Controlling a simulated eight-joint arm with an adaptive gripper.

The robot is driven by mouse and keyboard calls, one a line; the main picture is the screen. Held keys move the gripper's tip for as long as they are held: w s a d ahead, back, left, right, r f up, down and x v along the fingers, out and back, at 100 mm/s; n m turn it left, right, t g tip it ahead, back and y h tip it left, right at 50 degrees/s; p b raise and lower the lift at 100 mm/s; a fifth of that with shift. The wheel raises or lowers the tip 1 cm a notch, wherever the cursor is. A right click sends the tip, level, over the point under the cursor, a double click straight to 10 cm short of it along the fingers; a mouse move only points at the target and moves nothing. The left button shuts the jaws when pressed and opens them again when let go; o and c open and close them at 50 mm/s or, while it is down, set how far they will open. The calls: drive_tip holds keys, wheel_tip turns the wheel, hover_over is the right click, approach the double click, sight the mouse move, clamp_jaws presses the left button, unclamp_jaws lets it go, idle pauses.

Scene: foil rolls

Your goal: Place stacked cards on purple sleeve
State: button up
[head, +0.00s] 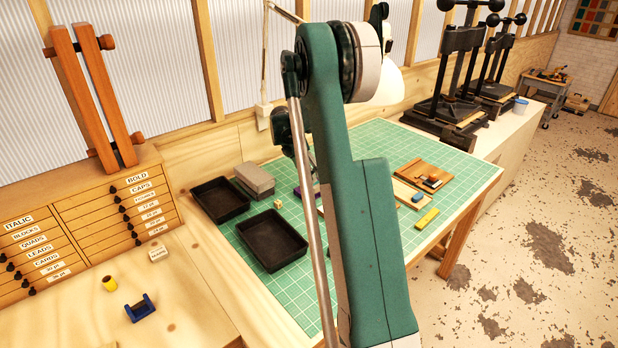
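A grey stack of flat pieces (254,179), which may be the stacked cards, lies on the green cutting mat behind the black trays. A small purple thing (297,191), possibly the purple sleeve, shows just left of my arm and is mostly hidden by it. My green arm crosses the middle of the head view and covers part of the mat. My gripper cannot be made out behind the arm, so its place and its hold are hidden.
Two black trays (273,238) (218,197) and a small pale cube (278,203) sit on the green mat (300,284). Right of my arm are a wooden board (424,173), a blue piece (418,197) and a yellow block (427,218). Black presses (452,105) stand at the back right.

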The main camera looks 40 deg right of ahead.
drive_tip(key=shift+v, duration=2)
drive_tip(key=shift+a+r, duration=0.1)
drive_tip(key=shift+a, duration=0.05)
drive_tip(key=s+a+r+m+t+y, duration=0.1)
drive_tip(key=s+a+r+m, duration=0.2)
drive_tip(key=s+a+r, duration=0.5)
drive_tip(key=s+a+r+m+t, duration=0.2)
drive_tip(key=s+a+r+m, duration=0.15)
drive_tip(key=a, duration=0.75)
drive_tip(key=s+a+r+m+t+y, duration=0.1)
drive_tip(key=s+a+r+m, duration=0.1)
drive_tip(key=s+a+r, duration=0.6)
drive_tip(key=s+a+f+m+t+y, duration=0.1)
drive_tip(key=s+a+f+m, duration=0.2)
drive_tip(key=s+a, duration=0.8)
drive_tip(key=s+a+f+m+t+y, duration=0.1)
drive_tip(key=s+a+f+m+t, duration=0.1)
drive_tip(key=s+a+m, duration=0.4)
drive_tip(key=s+a+f, duration=0.1)
drive_tip(key=s+a, duration=0.3)
drive_tip(key=a, duration=0.1)
drive_tip(key=shift+s, duration=0.35)
